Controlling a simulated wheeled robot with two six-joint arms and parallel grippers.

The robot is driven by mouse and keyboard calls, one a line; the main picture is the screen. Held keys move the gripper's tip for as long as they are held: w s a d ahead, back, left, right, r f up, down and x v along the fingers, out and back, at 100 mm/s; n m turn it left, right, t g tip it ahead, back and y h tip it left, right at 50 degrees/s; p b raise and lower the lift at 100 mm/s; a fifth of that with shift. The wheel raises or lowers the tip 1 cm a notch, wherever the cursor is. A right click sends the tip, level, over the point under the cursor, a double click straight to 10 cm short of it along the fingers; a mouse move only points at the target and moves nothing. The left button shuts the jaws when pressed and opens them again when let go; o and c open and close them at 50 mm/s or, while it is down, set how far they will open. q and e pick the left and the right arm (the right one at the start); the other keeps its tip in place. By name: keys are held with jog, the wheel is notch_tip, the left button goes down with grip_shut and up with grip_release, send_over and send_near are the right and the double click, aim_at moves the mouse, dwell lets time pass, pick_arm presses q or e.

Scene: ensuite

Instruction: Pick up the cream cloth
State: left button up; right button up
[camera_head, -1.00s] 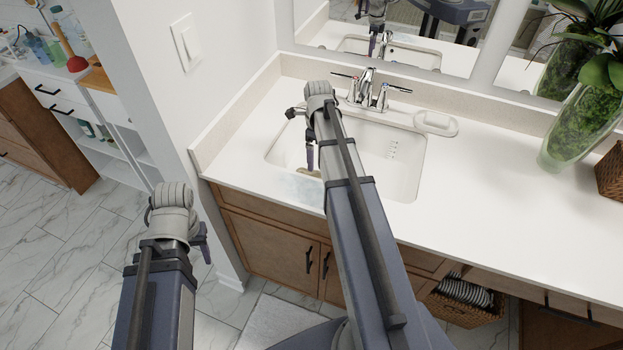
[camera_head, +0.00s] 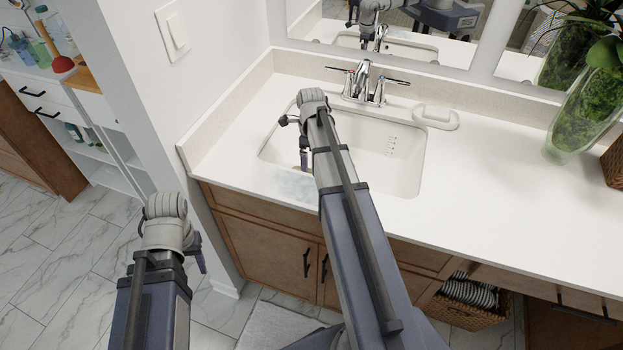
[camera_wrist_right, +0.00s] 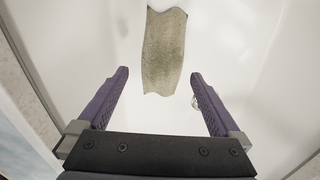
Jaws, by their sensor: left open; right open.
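The cream cloth (camera_wrist_right: 163,55) lies in the white sink (camera_head: 405,165), a rumpled strip at the top middle of the right wrist view. In the head view I cannot make it out behind my right arm. My right gripper (camera_wrist_right: 158,82) is open over the sink, its two purple fingers apart. The cloth's near end lies in line with the gap between them, and nothing is gripped. In the head view my right gripper (camera_head: 303,152) points down into the basin. My left gripper (camera_head: 200,255) hangs at the left, away from the counter, open and partly hidden by its wrist.
A chrome faucet (camera_head: 364,82) stands behind the sink, with a soap dish (camera_head: 435,116) to its right. A glass vase (camera_head: 585,115) stands farther right. A pale bluish smear (camera_head: 297,187) marks the counter front.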

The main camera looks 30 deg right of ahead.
jog(key=shift+w+d+f+b, duration=0.1)
jog(key=shift+f+b, duration=1.2)
jog(key=shift+f, duration=0.05)
jog(key=shift+w+d+f+b, duration=0.1)
jog(key=shift+f+b, duration=1.2)
jog(key=shift+r, duration=0.15)
jog(key=c, duration=1.2)
